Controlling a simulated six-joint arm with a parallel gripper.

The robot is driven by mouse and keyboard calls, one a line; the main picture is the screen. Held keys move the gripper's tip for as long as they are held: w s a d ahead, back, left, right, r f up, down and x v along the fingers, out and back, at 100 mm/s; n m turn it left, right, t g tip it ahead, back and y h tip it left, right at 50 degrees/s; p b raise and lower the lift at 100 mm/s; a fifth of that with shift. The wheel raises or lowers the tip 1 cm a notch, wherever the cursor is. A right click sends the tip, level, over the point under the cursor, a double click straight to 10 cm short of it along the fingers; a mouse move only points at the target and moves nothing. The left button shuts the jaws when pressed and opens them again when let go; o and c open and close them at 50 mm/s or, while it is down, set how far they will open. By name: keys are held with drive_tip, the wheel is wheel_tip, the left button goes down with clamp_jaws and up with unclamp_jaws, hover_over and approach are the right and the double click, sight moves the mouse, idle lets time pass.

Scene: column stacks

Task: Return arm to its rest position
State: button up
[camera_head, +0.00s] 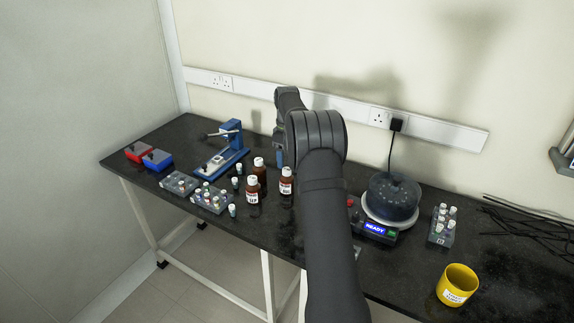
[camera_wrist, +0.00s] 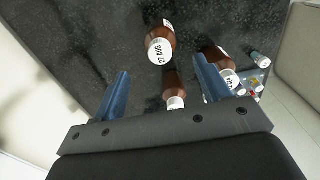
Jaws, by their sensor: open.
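My arm rises from the bottom of the head view and reaches over the black bench (camera_head: 275,222). My gripper is mostly hidden behind the arm in the head view. In the wrist view my gripper (camera_wrist: 165,82) shows two blue fingers spread wide apart with nothing held between them. Brown bottles with white caps and labels stand on the bench beyond the fingers, one (camera_wrist: 160,42) in the upper middle and another (camera_wrist: 217,57) near the right finger. A further brown bottle (camera_wrist: 172,82) shows between the fingers, partly hidden by the gripper body.
A blue press (camera_head: 230,145), red box (camera_head: 138,151), blue box (camera_head: 157,160) and vial racks (camera_head: 212,198) stand left. Brown bottles (camera_head: 286,187) are left of my arm. A round device reading READY (camera_head: 376,228), a vial rack (camera_head: 441,226), yellow cup (camera_head: 457,286) and cables (camera_head: 525,225) are right.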

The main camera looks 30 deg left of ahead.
sight(287, 175)
drive_tip(key=shift+r, duration=0.3)
wheel_tip(287, 175, down, 12)
drive_tip(key=shift+f, duration=0.15)
wheel_tip(287, 175, up, 2)
drive_tip(key=shift+r, duration=0.95)
